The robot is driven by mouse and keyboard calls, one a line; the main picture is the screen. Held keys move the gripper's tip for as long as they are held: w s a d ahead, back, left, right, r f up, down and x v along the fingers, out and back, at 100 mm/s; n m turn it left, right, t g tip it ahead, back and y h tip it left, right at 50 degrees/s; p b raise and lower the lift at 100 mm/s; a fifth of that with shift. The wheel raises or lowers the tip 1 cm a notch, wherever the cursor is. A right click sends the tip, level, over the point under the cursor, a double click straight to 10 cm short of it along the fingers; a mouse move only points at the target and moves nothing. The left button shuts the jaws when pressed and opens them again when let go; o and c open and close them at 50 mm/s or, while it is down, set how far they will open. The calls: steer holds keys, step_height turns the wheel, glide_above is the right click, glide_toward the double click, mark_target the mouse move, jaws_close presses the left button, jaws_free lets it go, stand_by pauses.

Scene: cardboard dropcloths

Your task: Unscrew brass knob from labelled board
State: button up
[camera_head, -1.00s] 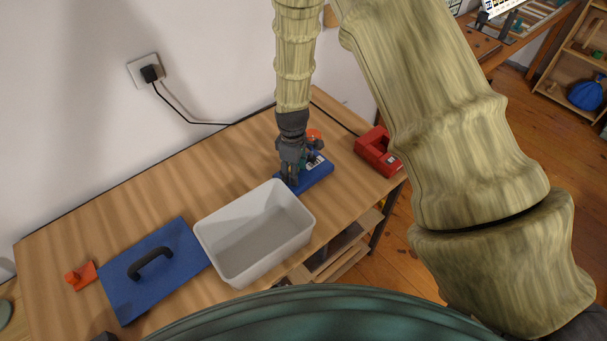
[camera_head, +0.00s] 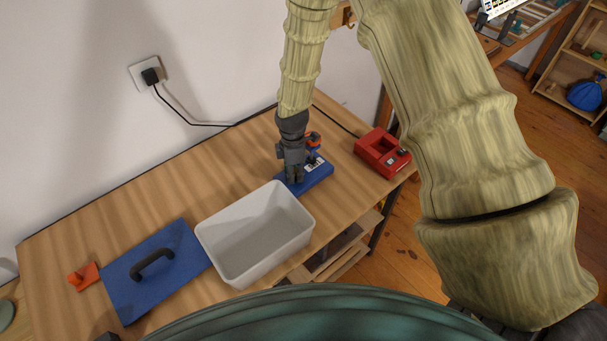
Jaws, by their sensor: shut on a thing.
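A blue board (camera_head: 318,178) with a white label (camera_head: 313,164) lies on the wooden table behind the white bin. A post with an orange-red top (camera_head: 313,138) stands on the board, to the right of my gripper. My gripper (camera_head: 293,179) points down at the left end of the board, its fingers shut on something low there. The brass knob itself is hidden by the fingers, so I cannot make out its shape or colour.
An empty white bin (camera_head: 217,237) stands just in front of the board. A blue panel with a black handle (camera_head: 128,289) and an orange piece (camera_head: 84,277) lie left. A red device (camera_head: 378,150) sits right, near the table edge. A cable runs along the wall.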

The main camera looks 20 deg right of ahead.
steer(key=shift+n, duration=0.3)
steer(key=n+p, duration=0.2)
steer(key=n, duration=0.3)
steer(key=shift+r+n, duration=0.1)
steer(key=shift+n, duration=0.7)
steer(key=n+p, duration=0.2)
steer(key=shift+r+n, duration=0.1)
steer(key=shift+n, duration=0.3)
steer(key=shift+n+p, duration=0.5)
steer(key=shift+n, duration=0.6)
steer(key=shift+f+n, duration=0.25)
steer(key=shift+n, duration=0.15)
